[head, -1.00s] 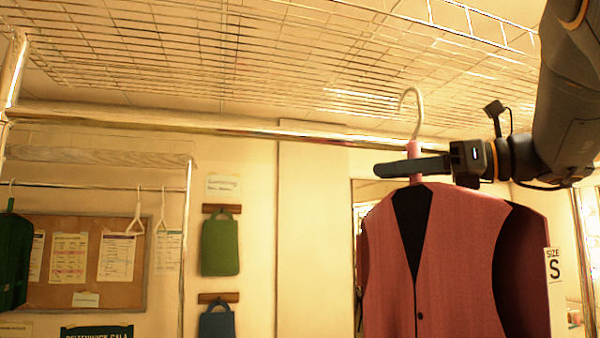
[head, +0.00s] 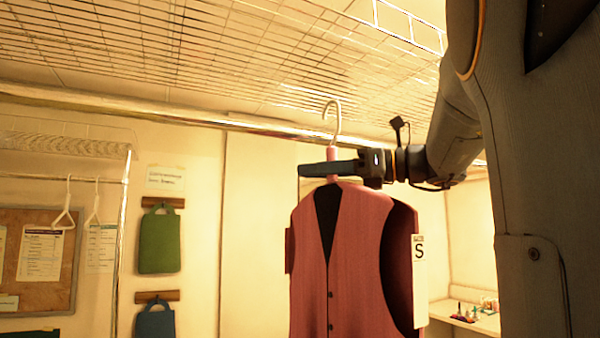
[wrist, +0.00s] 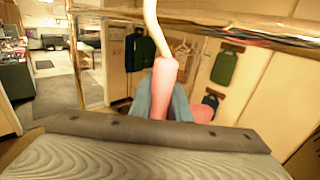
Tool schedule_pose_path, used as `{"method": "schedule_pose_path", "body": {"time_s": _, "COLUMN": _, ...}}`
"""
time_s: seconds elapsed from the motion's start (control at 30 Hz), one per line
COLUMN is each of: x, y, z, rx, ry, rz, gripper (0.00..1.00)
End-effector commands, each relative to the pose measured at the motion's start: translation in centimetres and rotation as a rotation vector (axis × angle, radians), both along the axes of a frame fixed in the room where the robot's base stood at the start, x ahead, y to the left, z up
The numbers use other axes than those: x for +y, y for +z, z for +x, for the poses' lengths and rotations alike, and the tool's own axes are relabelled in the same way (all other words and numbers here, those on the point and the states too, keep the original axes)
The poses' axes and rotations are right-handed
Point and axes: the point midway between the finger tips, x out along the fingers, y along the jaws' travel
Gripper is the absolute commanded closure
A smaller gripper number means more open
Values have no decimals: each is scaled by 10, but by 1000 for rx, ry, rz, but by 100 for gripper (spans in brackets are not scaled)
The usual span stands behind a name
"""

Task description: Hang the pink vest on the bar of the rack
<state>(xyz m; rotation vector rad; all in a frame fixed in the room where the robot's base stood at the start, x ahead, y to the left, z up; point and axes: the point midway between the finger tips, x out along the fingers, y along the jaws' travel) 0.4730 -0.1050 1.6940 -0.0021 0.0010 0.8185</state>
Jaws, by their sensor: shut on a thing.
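The pink vest (head: 350,255) hangs upright on a hanger with a white hook (head: 332,118) and a pink neck. It carries a white tag marked S. My gripper (head: 330,168) is shut on the hanger's neck, just below the hook. In the wrist view the pink neck (wrist: 164,85) stands between the fingers, and the hook's top is out of frame. The bar of the rack (head: 180,112) is a shiny rail crossing the head view. The hook's tip overlaps the bar's line in the picture; I cannot tell whether they touch. The bar also shows in the wrist view (wrist: 200,18).
A wire shelf (head: 240,55) spans above the bar. A green bag (head: 160,242) and a blue bag (head: 155,322) hang on the wall behind. Empty white hangers (head: 66,205) hang on a lower rail at left. A lit counter (head: 465,318) stands at the right.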

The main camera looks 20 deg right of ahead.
Motion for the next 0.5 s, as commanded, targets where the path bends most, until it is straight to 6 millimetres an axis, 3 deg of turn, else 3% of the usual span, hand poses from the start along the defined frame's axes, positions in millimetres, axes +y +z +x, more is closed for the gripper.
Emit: {"method": "schedule_pose_path", "body": {"time_s": 0.5, "x": 2, "y": 0, "z": 38, "rx": -1, "ry": 1, "rz": 1, "gripper": 100}}
